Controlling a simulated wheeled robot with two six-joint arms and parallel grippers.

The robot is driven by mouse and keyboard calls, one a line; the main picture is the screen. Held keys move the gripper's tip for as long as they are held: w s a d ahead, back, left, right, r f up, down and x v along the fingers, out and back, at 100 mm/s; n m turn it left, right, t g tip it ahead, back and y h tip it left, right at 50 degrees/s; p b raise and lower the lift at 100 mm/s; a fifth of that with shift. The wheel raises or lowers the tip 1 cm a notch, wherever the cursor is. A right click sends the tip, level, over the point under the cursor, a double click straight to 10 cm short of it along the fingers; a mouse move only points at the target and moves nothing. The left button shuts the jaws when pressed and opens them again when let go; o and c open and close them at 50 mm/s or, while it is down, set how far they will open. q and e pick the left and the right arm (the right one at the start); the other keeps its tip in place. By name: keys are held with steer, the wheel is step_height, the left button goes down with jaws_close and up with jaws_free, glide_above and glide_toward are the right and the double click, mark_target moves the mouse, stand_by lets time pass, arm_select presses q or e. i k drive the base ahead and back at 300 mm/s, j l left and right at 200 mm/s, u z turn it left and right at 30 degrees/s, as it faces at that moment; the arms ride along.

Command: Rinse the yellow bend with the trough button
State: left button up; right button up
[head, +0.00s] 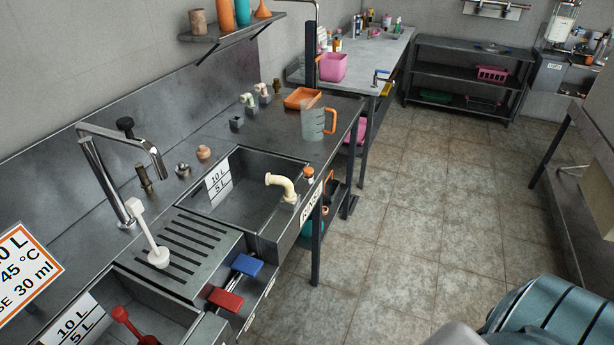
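A pale yellow bend (281,186) shows at the front right of the right-hand trough (235,205). It is a short curved pipe with a collar at each end; I cannot tell whether it rests inside the trough or on its front rim. An orange-capped knob (309,172), which looks like a button, stands on the counter's front edge just right of the bend. A tall bent tap (120,170) stands behind and left of this trough. No water shows. Neither of my grippers is in view.
A slotted drainboard (182,252) holds a white brush (155,245). Blue (248,265) and red (226,299) blocks jut at the front. A measuring jug (315,122) and orange tray (302,98) stand right of the trough. A ribbed teal object (550,320) fills the bottom right. The middle floor is clear.

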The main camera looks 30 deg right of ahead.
mark_target(308, 171)
steer(key=z, duration=0.85)
steer(key=i+l, duration=0.05)
